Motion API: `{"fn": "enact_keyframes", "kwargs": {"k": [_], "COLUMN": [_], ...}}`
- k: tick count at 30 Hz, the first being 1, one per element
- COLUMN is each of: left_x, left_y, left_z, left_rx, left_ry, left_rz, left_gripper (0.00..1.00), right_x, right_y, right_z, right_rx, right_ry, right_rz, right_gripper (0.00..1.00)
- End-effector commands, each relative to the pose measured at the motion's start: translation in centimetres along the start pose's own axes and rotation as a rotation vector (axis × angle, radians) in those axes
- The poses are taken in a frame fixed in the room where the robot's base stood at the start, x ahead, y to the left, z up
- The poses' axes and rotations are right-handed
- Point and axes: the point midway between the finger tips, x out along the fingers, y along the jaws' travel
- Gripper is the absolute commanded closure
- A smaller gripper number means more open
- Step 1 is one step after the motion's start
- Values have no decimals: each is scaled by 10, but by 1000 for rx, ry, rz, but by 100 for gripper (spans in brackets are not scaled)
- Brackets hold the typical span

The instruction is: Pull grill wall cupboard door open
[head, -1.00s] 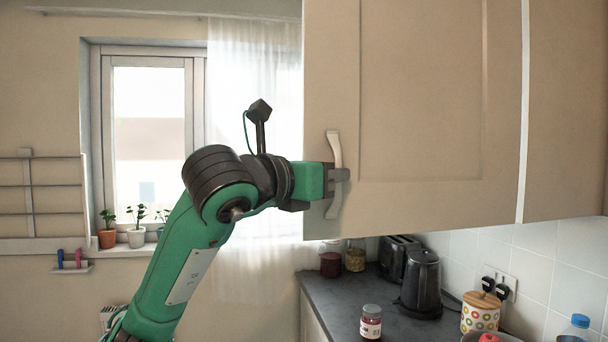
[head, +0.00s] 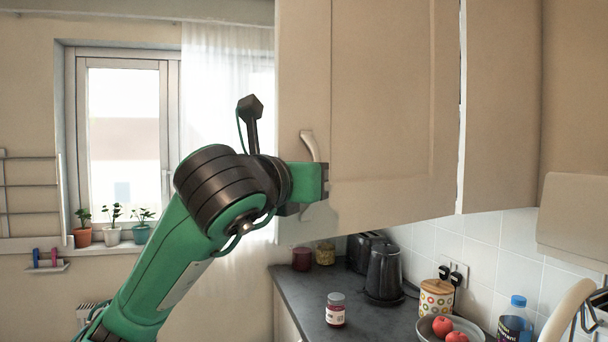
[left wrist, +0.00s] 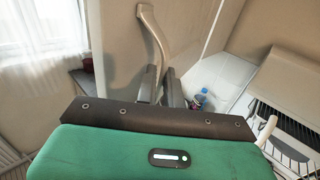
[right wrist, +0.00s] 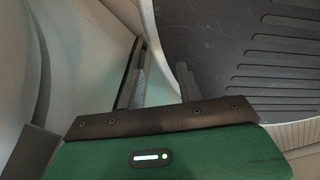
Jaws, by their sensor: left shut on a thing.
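The wall cupboard door (head: 390,110) is a beige panel at the upper middle of the head view, with a pale curved handle (head: 310,147) near its left edge. My left gripper (head: 318,182) is at the lower half of this handle and shut on it; its forearm hides part of the grip. In the left wrist view the handle (left wrist: 154,35) runs down between the two fingers (left wrist: 163,85). Whether the door stands slightly ajar I cannot tell.
The dark counter (head: 300,290) below holds a jar (head: 335,309), a kettle (head: 384,272), a spotted canister (head: 436,298) and a fruit bowl (head: 428,328). A window (head: 122,140) is left. A dark ribbed surface (right wrist: 240,55) lies close to my right gripper.

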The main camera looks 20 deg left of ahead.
Motion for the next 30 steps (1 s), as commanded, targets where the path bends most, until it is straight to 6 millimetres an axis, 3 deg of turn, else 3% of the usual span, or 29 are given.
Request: {"fn": "enact_keyframes", "kwargs": {"k": [2,3,6,22,27,30], "left_x": [1,1,1,-2,-22,-44], "left_y": [-1,-1,-1,0,0,0], "left_z": [2,2,2,0,-2,-2], "left_rx": [-2,-2,-1,0,0,1], "left_ry": [-5,-4,-4,-1,-4,-7], "left_rz": [-5,-5,-5,-1,-2,-2], "left_gripper": [100,89,70,70,70,70], "right_x": [-1,-1,-1,1,8,10], "right_y": [1,2,1,3,-2,-3], "right_z": [2,2,6,7,3,-13], "right_rx": [-1,-1,-1,-1,2,4], "right_ry": [-2,-3,-6,-8,-9,8], "right_rz": [1,2,1,3,-1,-3], "right_gripper": [64,64,64,64,64,64]}}
